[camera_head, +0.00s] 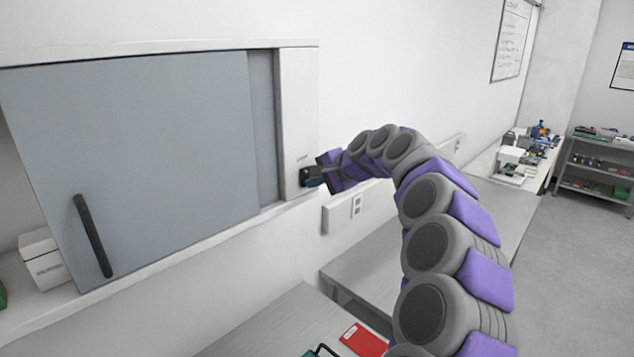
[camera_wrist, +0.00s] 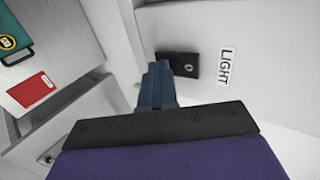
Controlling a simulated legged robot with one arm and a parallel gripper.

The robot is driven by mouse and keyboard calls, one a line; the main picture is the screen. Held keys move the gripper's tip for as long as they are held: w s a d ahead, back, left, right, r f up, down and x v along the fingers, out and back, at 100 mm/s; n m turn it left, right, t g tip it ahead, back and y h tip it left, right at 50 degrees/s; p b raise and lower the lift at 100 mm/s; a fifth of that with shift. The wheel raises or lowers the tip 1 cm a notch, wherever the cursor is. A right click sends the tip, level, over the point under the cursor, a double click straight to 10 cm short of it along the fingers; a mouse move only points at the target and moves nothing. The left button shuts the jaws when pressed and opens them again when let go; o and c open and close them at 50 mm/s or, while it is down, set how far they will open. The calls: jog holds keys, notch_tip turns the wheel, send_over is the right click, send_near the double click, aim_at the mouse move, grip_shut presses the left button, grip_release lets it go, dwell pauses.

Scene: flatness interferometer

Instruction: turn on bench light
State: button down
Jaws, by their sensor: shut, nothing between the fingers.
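The bench light switch (camera_wrist: 187,66) is a small black plate with a pale round mark, on a white panel beside a label (camera_wrist: 227,66) reading "LIGHT" in the wrist view. In the head view, the white end panel (camera_head: 299,120) of the wall cabinet carries it near the bottom, where my gripper hides most of it. My gripper (camera_wrist: 158,68) is shut and empty, its blue fingers together. The fingertips overlap the left edge of the switch plate in the wrist view; I cannot tell whether they touch it. In the head view my gripper (camera_head: 308,177) is at the panel's lower part.
The cabinet has a grey sliding door (camera_head: 140,150) with a black handle (camera_head: 92,236). A wall trunking with a socket (camera_head: 356,206) runs below right. A red booklet (camera_head: 363,340) lies on the grey bench (camera_head: 270,325) below. A white box (camera_head: 45,262) stands at the cabinet's left.

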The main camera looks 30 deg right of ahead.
jog(key=shift+a, duration=0.1)
jog(key=shift+r, duration=0.1)
jog(key=shift+r+p, duration=0.5)
jog(key=shift+r, duration=0.25)
jog(key=shift+f, duration=0.1)
